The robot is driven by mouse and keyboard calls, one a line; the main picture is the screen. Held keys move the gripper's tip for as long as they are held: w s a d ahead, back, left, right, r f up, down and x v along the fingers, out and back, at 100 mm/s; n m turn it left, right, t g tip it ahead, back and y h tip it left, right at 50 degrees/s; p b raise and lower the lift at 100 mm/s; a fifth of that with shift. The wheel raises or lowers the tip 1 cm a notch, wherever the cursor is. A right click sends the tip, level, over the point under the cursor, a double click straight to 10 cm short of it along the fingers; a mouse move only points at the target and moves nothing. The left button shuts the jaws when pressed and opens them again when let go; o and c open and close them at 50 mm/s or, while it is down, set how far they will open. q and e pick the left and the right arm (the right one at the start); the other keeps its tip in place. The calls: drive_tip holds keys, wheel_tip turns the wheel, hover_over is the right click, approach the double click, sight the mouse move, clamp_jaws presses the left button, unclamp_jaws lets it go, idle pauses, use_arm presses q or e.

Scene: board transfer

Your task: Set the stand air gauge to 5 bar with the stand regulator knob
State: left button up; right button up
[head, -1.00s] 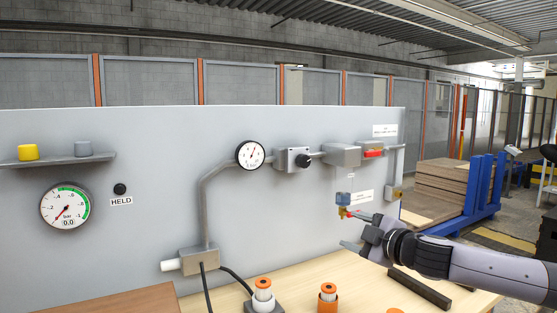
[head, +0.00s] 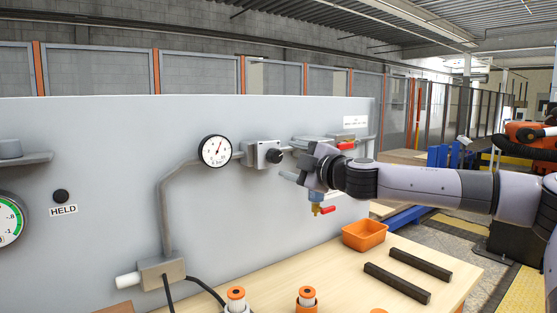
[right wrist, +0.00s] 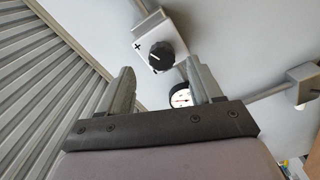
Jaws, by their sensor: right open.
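The stand air gauge (head: 215,151) is a round white dial with a black rim on the grey panel. Its needle is too small to read surely. The stand regulator knob (head: 273,155) is black, on a grey block right of the gauge. My right gripper (head: 292,163) is open and empty, just right of the knob and apart from it. In the right wrist view, the knob (right wrist: 161,55) with its white pointer line and a plus mark lies beyond the open fingers (right wrist: 160,85). The gauge (right wrist: 180,96) is partly hidden by one finger. My left gripper is out of view.
A red-handled valve (head: 326,210) hangs below my right wrist, and another red handle (head: 346,146) is above it. An orange bin (head: 364,234) and dark bars (head: 397,282) lie on the wooden bench. A larger gauge (head: 8,220) is cut off at left.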

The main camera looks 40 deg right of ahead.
sight(278, 157)
drive_tip(key=shift+w+a+f, duration=0.1)
drive_tip(key=shift+w+f, duration=0.05)
drive_tip(key=shift+w, duration=0.35)
drive_tip(key=shift+w+d+b, duration=0.15)
drive_tip(key=shift+w+b, duration=0.2)
drive_tip(key=shift+w, duration=0.8)
drive_tip(key=shift+w+d+b, duration=0.1)
drive_tip(key=shift+w+b, duration=0.2)
drive_tip(key=shift+w, duration=0.85)
drive_tip(key=c, duration=1)
